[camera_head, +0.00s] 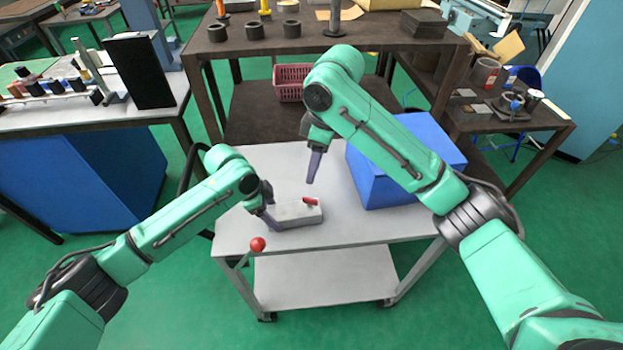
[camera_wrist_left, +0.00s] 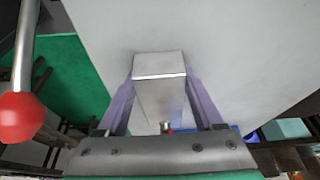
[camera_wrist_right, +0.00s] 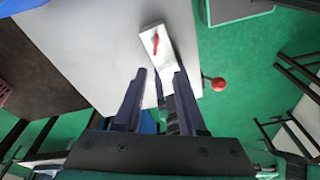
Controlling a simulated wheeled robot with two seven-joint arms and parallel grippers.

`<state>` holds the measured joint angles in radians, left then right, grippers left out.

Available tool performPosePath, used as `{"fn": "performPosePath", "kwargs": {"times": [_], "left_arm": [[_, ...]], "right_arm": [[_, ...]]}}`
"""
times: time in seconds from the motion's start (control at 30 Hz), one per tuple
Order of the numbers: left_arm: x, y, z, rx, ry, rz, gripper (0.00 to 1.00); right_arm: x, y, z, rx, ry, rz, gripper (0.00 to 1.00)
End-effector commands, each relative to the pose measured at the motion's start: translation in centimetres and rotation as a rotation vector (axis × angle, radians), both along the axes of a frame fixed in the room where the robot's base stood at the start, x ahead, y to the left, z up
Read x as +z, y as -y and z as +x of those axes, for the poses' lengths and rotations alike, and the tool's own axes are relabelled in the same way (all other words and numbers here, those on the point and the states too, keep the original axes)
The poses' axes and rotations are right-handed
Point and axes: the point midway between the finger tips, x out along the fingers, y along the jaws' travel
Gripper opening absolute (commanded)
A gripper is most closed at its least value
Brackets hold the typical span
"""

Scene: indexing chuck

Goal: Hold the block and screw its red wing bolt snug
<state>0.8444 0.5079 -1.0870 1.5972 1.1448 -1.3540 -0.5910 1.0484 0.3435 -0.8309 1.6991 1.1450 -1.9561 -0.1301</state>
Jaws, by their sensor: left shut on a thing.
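The pale grey block (camera_head: 290,214) lies on the cart top, near its front left. Its red wing bolt (camera_head: 311,201) sits on the block's right end; it also shows from above in the right wrist view (camera_wrist_right: 156,43). My left gripper (camera_head: 271,221) is shut on the block, with a finger on each side of it in the left wrist view (camera_wrist_left: 160,95). Only a bit of the red bolt (camera_wrist_left: 168,130) shows there. My right gripper (camera_head: 311,180) points down above the cart, behind the bolt and apart from it. Its fingers (camera_wrist_right: 160,74) are open and empty.
A blue box (camera_head: 400,165) stands on the cart right of the block. A red ball knob (camera_head: 258,244) on a rod sticks out at the cart's front left corner. A dark shelf bench (camera_head: 290,40) with a pink basket (camera_head: 291,85) is behind. The cart top around the block is mostly clear.

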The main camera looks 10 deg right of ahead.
Motion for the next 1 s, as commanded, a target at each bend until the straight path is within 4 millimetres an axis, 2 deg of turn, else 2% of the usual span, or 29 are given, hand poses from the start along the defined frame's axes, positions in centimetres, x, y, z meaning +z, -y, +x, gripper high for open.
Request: {"fn": "performPosePath", "kwargs": {"times": [0.13,0.27,0.37,0.43,0.73,0.83,1.0], "left_arm": [[-0.2,-0.2,0.0,0.002,-0.002,0.004,0.15],[-0.1,-0.1,0.0,0.002,-0.002,0.003,0.15],[-0.1,-0.1,0.0,0.002,-0.002,0.003,0.15],[-0.1,-0.1,0.0,0.002,-0.002,0.002,0.15],[-0.1,-0.1,0.0,0.002,-0.002,0.002,0.15],[-0.1,-0.1,0.0,0.002,-0.002,0.001,0.15],[-0.1,-0.1,0.0,0.003,-0.001,0.001,0.15]], "right_arm": [[-0.5,2.6,-1.0,-0.017,0.072,0.149,0.40],[-0.3,3.8,-1.2,-0.027,0.119,0.195,0.40],[-1.2,3.5,-1.1,-0.027,0.122,0.199,0.40],[-2.5,3.0,-0.9,-0.026,0.119,0.198,0.40],[-9.3,0.4,0.2,-0.027,0.120,0.195,0.40],[-10.6,-0.1,0.5,-0.028,0.121,0.196,0.40],[-11.2,-0.3,0.6,-0.027,0.123,0.197,0.40]]}}
